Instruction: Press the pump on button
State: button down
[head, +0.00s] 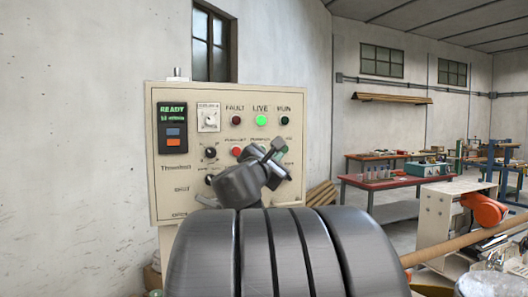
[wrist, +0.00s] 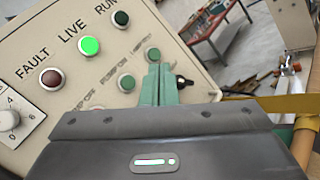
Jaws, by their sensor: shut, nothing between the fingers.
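The cream control panel (head: 220,140) stands in front of me, with lamps FAULT, LIVE and RUN along its top. The small labels of the row below are too blurred to read surely. In the wrist view, a green button (wrist: 127,83) sits below the LIVE lamp and is likely pump on. Another green button (wrist: 152,55) sits below the RUN lamp. My gripper (wrist: 160,68) is shut and empty, its green fingertips in front of the panel, just right of the first button and below the second. Contact cannot be told.
The LIVE lamp (head: 261,120) glows green. A red button (head: 236,152) sits below FAULT, with black knobs (head: 210,153) to its left. A dark knob (wrist: 184,81) lies right of my fingers in the wrist view. A red table (head: 390,182) stands farther right.

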jog(key=w+a+p, duration=0.3)
jog(key=w, duration=0.5)
jog(key=shift+a, duration=0.2)
jog(key=shift+w, duration=0.15)
dwell(1.9)
jog(key=shift+w+a, duration=0.15)
jog(key=shift+w, duration=0.15)
jog(key=shift+w+a, duration=0.15)
jog(key=shift+w, duration=0.2)
dwell(0.7)
dwell(0.4)
jog(key=shift+s+d+b, duration=0.3)
jog(key=shift+s+b, duration=0.35)
jog(key=shift+s, duration=0.1)
